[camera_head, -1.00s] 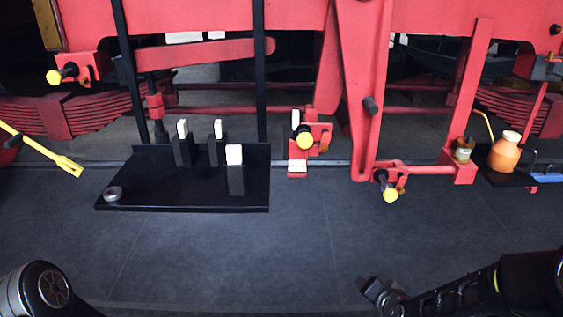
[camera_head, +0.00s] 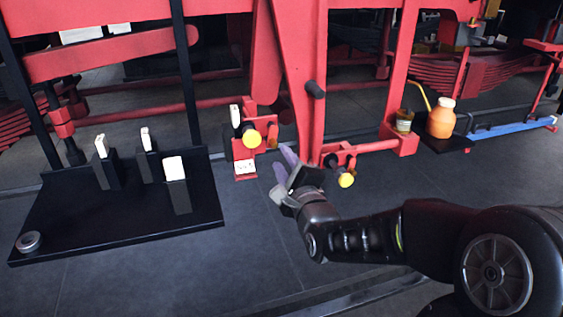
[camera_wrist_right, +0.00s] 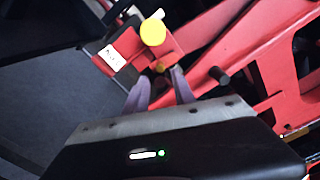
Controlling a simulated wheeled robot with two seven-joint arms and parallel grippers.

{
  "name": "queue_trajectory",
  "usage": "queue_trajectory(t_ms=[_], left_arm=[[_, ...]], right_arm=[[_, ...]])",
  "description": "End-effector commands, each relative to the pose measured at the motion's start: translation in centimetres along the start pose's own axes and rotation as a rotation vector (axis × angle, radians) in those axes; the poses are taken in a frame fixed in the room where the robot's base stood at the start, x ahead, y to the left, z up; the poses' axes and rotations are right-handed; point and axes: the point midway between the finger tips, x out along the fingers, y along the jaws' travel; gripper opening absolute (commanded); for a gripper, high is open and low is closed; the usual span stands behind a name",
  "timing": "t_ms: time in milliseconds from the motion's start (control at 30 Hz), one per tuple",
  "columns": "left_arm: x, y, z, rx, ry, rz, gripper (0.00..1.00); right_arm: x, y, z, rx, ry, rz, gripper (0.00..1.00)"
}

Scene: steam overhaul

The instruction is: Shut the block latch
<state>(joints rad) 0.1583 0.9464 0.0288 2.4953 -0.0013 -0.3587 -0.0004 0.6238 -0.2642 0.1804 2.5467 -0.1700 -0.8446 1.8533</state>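A red latch fitting with a yellow knob (camera_head: 251,137) sits on the red frame near the middle of the head view. A white-topped part stands at its back, and a red piece with a white plate (camera_head: 245,167) is below it. The knob also shows in the right wrist view (camera_wrist_right: 153,32), ahead of the fingers. A second yellow knob (camera_head: 346,180) sits on a red bracket to the right. My left gripper is out of view.
A black tray (camera_head: 120,225) with several white-topped blocks and a grey ring stands at left. A slanted red beam (camera_head: 305,120) is close to my right gripper. An orange jug (camera_head: 441,120) and a jar (camera_head: 404,120) are at right.

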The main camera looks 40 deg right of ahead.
Motion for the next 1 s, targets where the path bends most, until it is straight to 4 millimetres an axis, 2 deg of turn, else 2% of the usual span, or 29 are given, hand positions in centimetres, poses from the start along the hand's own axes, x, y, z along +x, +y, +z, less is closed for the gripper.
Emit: queue_trajectory(t_ms=[267,800,1000], left_arm=[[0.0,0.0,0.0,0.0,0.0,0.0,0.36],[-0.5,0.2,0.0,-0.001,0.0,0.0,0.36],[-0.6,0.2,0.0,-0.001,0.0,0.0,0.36]], right_arm=[[0.6,0.1,-0.1,-0.002,0.001,0.002,0.31],[5.9,0.0,0.0,-0.001,0.001,0.002,0.31],[6.9,0.0,0.0,-0.002,0.001,0.001,0.31]])
